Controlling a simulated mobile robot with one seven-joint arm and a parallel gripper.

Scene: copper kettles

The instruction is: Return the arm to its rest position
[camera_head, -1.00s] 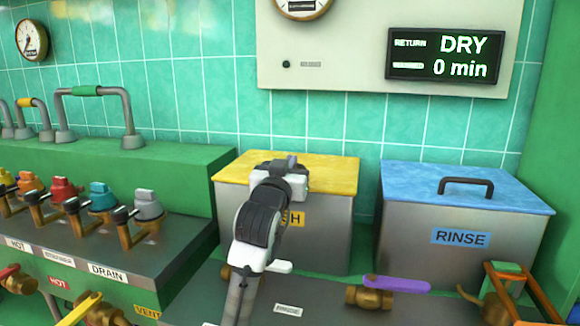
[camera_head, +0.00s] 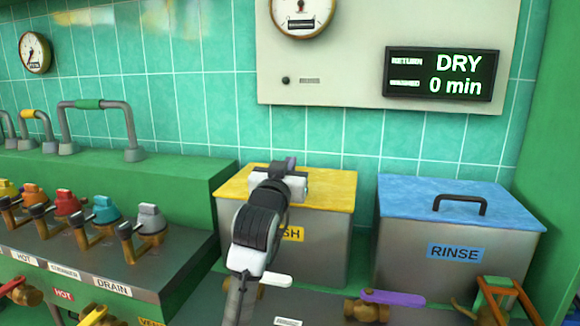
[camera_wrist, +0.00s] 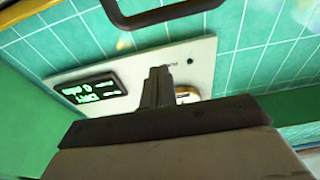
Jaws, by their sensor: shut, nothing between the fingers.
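My arm rises from the bottom of the head view, and my gripper (camera_head: 283,168) is at its far end, in front of the yellow-lidded bin (camera_head: 330,196). In the wrist view my gripper (camera_wrist: 157,85) points at the pale wall panel, its fingers closed together with nothing between them. In the head view the fingers are small and partly hidden by the wrist.
A blue-lidded RINSE bin (camera_head: 455,235) with a black handle stands at right. A purple-handled valve (camera_head: 393,298) is below it. Coloured knobs (camera_head: 102,210) line the counter at left. A display (camera_head: 443,74) reads DRY, 0 min. Open space lies above the bins.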

